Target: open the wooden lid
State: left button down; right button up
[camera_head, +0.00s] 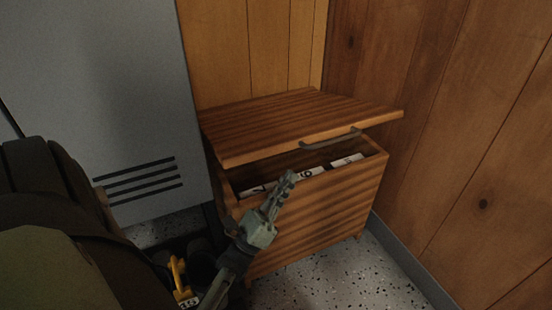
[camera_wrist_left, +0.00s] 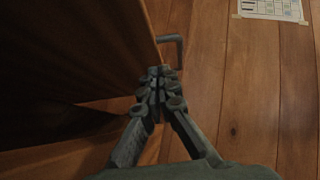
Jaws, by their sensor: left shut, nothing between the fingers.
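The wooden lid (camera_head: 290,118) tops a wooden chest (camera_head: 310,215) in the corner. It is partly raised, its front edge well above the chest's rim, with a dark gap beneath. A dark bar handle (camera_head: 330,139) is fixed to its front edge; the handle also shows in the left wrist view (camera_wrist_left: 173,50). Several white cards with black marks show inside the chest. My left gripper (camera_head: 287,184) is shut and empty in front of the opening, below the lid's edge. In the left wrist view its closed fingertips (camera_wrist_left: 160,76) appear just below the handle. My right gripper is not in view.
A grey metal locker (camera_head: 100,100) with vent slots stands left of the chest. Wooden walls (camera_head: 465,130) close in behind and right. A dark bulky item (camera_head: 60,220) and a yellow-handled object (camera_head: 180,277) are at lower left. Speckled floor (camera_head: 345,280) is clear in front.

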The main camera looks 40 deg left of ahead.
aim_at(296, 148)
pick_arm(q)
jog(key=shift+w+a+r+p, duration=0.15)
jog(key=shift+w+r, duration=0.25)
jog(key=shift+r, duration=0.5)
jog(key=shift+w+a+r+p, duration=0.1)
jog(key=shift+w+a+r, duration=0.2)
jog(key=shift+r, duration=0.55)
jog(key=shift+w+a+r+p, duration=0.1)
jog(key=shift+w+r, duration=0.35)
jog(key=shift+r, duration=0.45)
jog(key=shift+r, duration=0.1)
